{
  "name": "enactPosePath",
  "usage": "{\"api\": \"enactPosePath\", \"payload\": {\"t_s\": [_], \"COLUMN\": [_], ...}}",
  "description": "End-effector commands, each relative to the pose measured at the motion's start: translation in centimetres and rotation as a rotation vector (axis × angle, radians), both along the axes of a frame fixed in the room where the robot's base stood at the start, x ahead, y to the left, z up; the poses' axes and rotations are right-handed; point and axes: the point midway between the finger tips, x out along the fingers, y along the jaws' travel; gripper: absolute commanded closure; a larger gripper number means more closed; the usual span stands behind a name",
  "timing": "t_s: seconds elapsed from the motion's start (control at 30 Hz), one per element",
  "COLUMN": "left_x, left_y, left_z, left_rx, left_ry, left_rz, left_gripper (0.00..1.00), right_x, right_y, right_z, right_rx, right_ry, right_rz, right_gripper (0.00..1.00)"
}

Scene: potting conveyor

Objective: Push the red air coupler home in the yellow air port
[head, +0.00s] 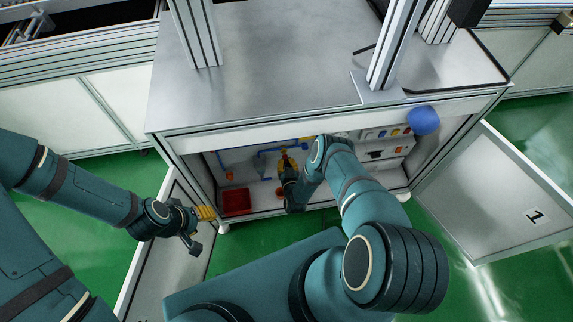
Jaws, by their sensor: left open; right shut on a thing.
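My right gripper (287,164) reaches into the open cabinet under the bench, up against its back panel. Its yellow-tipped fingers are shut on a small reddish thing, which I take to be the red air coupler; it is mostly hidden by the fingers. The yellow air port cannot be told apart from the yellow fingertips at this size, so I cannot tell whether the coupler touches it. My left gripper (201,230) is open and empty, outside the cabinet in front of its left door.
A red tray (236,201) lies on the cabinet floor at left. Blue pipes (232,149) run along the back panel. A control panel (385,143) is at right inside. Both doors stand open, the right one (505,195) marked 1. A blue ball-shaped thing (423,120) is at the cabinet's upper right.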

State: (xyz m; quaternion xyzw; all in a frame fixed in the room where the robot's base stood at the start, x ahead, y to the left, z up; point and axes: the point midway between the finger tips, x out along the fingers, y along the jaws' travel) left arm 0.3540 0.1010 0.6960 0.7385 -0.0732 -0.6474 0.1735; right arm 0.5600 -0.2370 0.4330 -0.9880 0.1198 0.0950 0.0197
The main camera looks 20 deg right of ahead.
Motion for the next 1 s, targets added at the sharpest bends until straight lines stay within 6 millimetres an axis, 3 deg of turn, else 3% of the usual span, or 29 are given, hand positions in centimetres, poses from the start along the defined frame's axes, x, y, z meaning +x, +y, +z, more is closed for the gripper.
{"api": "enactPosePath", "payload": {"t_s": [0.87, 0.9, 0.97, 1.0], "left_x": [0.0, 0.0, 0.0, 0.0], "left_y": [0.0, 0.0, 0.0, 0.0], "left_z": [-0.2, -0.2, -0.2, -0.2], "left_rx": [0.000, 0.000, 0.000, 0.000], "left_ry": [0.000, 0.000, 0.000, 0.000], "left_rz": [0.000, 0.000, 0.000, 0.000], "left_gripper": [0.55, 0.55, 0.55, 0.55], "right_x": [1.9, 1.9, 1.9, 1.9], "right_y": [-0.5, -0.5, -0.5, -0.5], "right_z": [0.0, 0.0, 0.0, 0.0], "right_rx": [0.001, 0.001, 0.001, 0.001], "right_ry": [-0.001, -0.001, -0.001, -0.001], "right_rz": [-0.001, -0.001, -0.001, -0.001], "right_gripper": [1.00, 0.84, 0.63, 0.61]}}
